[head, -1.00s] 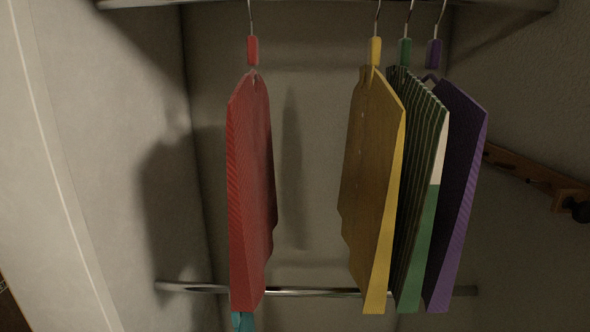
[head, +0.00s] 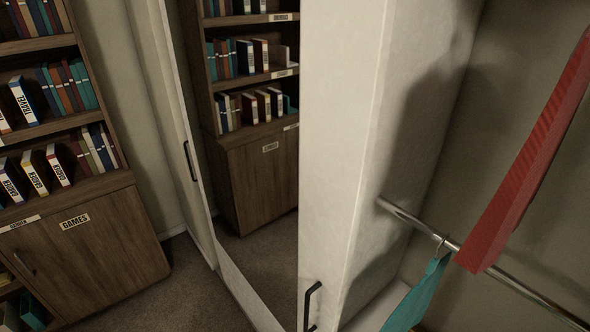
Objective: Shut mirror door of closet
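The closet's mirror door (head: 250,150) is left of the closet opening in the head view. Its tall mirror shows a reflected bookcase and carpet, and its white frame (head: 205,235) carries a dark handle (head: 190,160) on the left. The door stands beside the opening, and the closet interior (head: 470,130) is uncovered. A white upright panel (head: 345,130) stands between mirror and interior. A second dark handle (head: 312,305) shows at its lower left; I cannot tell which part it belongs to. My gripper is not in view.
A bookcase (head: 80,125) with a wooden cabinet below stands at the left. Carpet (head: 195,290) lies free in front of it. Inside the closet, a red hanging item (head: 530,160) and a teal one (head: 420,295) hang by a metal rail (head: 520,285).

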